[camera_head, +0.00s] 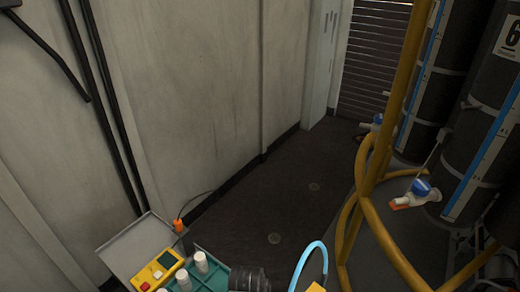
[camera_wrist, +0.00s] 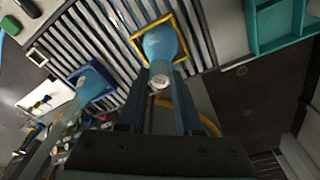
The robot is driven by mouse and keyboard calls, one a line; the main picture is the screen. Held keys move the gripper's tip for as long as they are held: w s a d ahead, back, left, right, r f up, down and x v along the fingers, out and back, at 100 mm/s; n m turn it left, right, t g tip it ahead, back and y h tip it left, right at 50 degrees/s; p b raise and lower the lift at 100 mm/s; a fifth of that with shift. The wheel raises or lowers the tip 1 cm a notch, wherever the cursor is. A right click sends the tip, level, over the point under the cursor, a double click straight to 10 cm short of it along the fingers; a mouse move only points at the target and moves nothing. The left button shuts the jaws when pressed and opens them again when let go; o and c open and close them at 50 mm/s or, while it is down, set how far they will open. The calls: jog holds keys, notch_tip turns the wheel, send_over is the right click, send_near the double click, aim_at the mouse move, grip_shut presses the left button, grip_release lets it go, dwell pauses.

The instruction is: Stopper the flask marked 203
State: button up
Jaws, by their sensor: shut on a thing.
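In the wrist view my gripper (camera_wrist: 160,84) reaches up from the bottom edge, its two dark fingers close together. It is shut on a small pale round piece (camera_wrist: 159,81), which looks like a stopper. A translucent blue flask (camera_wrist: 161,44) stands in a yellow square frame (camera_wrist: 137,42) just beyond the fingertips. The pale piece is in line with this flask's neck; I cannot tell whether it is seated in the mouth. A second blue flask (camera_wrist: 91,84) sits in a blue frame (camera_wrist: 74,76) to the left. No flask number is legible.
Both flasks stand on a slatted rack (camera_wrist: 108,28). A teal tray (camera_wrist: 252,32) is at the upper right. Small items clutter the left side. In the head view, white cylinders (camera_head: 201,262) stand near a yellow device (camera_head: 158,271). Yellow rails (camera_head: 375,160) rise at right, before dark tanks.

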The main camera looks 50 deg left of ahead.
jog(key=o, duration=1.6)
jog(key=shift+c, duration=0.2)
jog(key=shift+r, duration=0.15)
jog(key=shift+r+p, duration=2.95)
jog(key=shift+p, duration=0.25)
jog(key=shift+c, duration=0.3)
grip_shut()
jog(key=shift+f, duration=0.25)
